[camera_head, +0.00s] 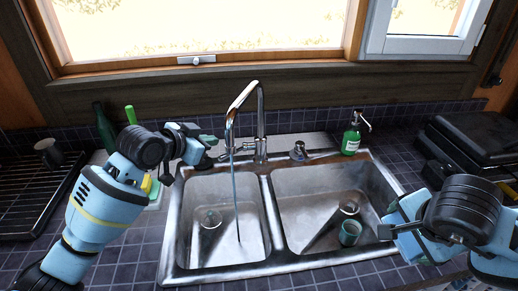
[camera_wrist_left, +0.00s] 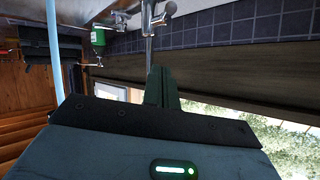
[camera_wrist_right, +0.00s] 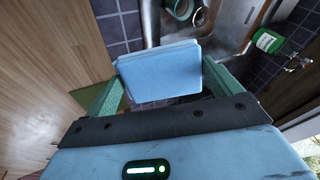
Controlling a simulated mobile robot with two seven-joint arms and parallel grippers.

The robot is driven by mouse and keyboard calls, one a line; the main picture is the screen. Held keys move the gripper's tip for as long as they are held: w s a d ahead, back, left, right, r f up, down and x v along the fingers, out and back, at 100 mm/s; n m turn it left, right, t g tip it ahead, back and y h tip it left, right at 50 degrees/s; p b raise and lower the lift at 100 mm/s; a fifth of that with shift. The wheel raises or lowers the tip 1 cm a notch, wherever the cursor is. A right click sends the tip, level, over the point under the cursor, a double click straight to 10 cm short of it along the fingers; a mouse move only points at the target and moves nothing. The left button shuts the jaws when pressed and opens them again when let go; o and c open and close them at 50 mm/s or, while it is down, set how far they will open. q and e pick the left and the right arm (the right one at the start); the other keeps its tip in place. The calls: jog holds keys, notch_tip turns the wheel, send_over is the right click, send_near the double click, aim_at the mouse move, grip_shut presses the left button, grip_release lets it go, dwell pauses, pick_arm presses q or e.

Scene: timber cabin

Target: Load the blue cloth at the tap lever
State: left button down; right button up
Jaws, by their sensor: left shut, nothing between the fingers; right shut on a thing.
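The chrome tap (camera_head: 258,120) stands behind the double sink, and a stream of water (camera_head: 235,195) falls into the left basin. Its lever (camera_head: 240,145) is on the tap's left side. My left gripper (camera_head: 214,140) is shut and empty, close to the lever; I cannot tell if they touch. In the left wrist view its closed fingers (camera_wrist_left: 162,85) point toward the tap (camera_wrist_left: 150,25). My right gripper (camera_wrist_right: 165,90) is shut on the blue cloth (camera_wrist_right: 160,72), a flat, light blue folded block, near the sink's right front corner. The head view hardly shows the cloth.
A green cup (camera_head: 349,232) stands in the right basin (camera_head: 310,215). A green soap bottle (camera_head: 351,140) is behind that basin. A dark dish rack (camera_head: 30,195) is at the left, and a black appliance (camera_head: 475,145) at the right. The left basin (camera_head: 205,245) looks clear.

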pick_arm(q)
send_over(222, 157)
jog(key=d, duration=0.1)
notch_tip(222, 157, down, 3)
pick_arm(e)
jog(key=shift+f+g+b, duration=0.3)
jog(key=shift+f, duration=0.55)
pick_arm(q)
jog(key=f, duration=0.1)
jog(key=a+f, duration=0.1)
jog(key=f, duration=0.1)
jog(key=shift+f, duration=0.2)
pick_arm(e)
jog(key=shift+r, duration=0.15)
pick_arm(q)
jog(key=shift+f, duration=0.25)
